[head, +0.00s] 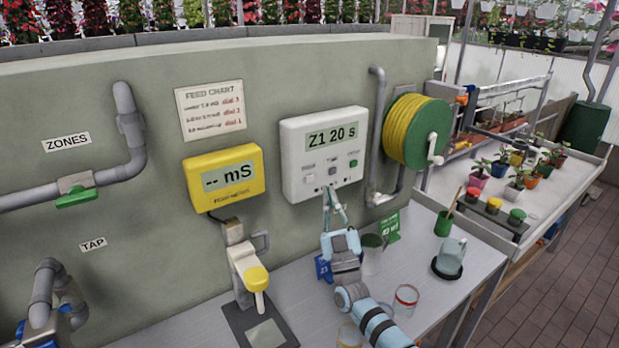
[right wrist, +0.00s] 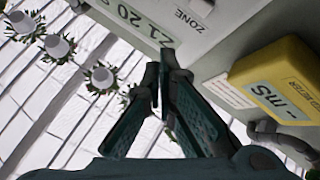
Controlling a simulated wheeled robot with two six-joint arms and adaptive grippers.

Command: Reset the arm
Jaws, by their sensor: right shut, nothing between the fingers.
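My right arm (head: 347,262) reaches up from the bottom of the head view. Its right gripper (head: 328,192) is shut and empty, with its fingertips just in front of the lower edge of the white controller (head: 308,183), which reads "Z1 20 s". Whether they touch it, I cannot tell. In the right wrist view the two dark green fingers of the right gripper (right wrist: 163,58) come together near the controller's display (right wrist: 145,25). My left gripper does not show in either view.
The bench (head: 441,298) holds a glass with a red rim (head: 405,299), a green cup (head: 444,223) and a small jug (head: 451,254). A yellow hose reel (head: 403,130) is at the right.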

